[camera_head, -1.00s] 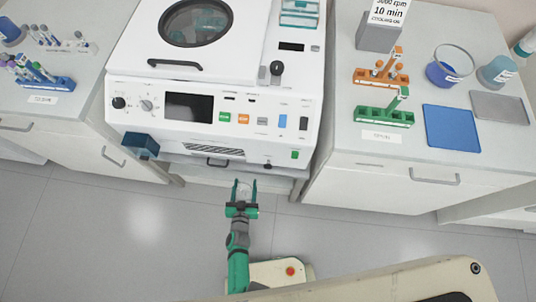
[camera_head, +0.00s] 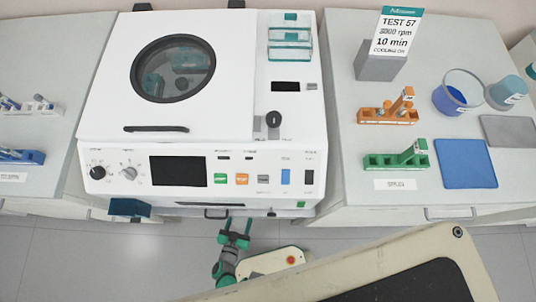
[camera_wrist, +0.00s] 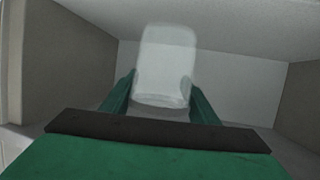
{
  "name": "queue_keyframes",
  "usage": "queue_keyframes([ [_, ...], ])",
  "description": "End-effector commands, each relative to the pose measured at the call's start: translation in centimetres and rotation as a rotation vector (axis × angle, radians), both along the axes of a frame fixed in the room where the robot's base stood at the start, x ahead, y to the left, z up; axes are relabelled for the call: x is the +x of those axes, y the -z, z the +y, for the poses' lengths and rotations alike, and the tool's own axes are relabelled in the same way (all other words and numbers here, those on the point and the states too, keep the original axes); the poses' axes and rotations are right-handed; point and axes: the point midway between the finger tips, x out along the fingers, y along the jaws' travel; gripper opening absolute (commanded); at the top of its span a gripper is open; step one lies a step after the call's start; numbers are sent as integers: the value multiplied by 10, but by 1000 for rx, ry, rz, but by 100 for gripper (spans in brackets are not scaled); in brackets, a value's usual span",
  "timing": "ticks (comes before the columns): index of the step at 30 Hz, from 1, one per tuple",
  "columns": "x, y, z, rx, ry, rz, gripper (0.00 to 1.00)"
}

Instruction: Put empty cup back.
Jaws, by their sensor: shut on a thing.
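The empty cup (camera_wrist: 164,68) is translucent and whitish, and appears upright between the green fingers in the wrist view. My gripper (camera_wrist: 162,97) is shut on the cup's lower part. The cup is inside or at the mouth of a grey, box-like recess (camera_wrist: 245,85); I cannot tell whether it touches the floor of it. In the head view my gripper (camera_head: 238,225) is low, just below the front edge of the white centrifuge (camera_head: 230,120). The cup cannot be made out in the head view.
On the right counter stand an orange rack (camera_head: 388,114), a green rack (camera_head: 398,160), a beaker with blue liquid (camera_head: 450,100), a blue mat (camera_head: 465,165) and a sign (camera_head: 397,35). A dark blue box (camera_head: 128,207) juts from the centrifuge's front left. The floor (camera_head: 90,260) is clear.

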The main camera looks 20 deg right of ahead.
Motion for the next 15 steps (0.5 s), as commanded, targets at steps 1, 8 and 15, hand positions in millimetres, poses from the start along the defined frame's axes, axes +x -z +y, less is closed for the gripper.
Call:
queue_keyframes([
  [1,6,-1,-11,-2,-2,-3,33],
  [8,27,-1,-60,-2,-3,-2,33],
  [15,49,-1,-110,-1,-3,-2,33],
])
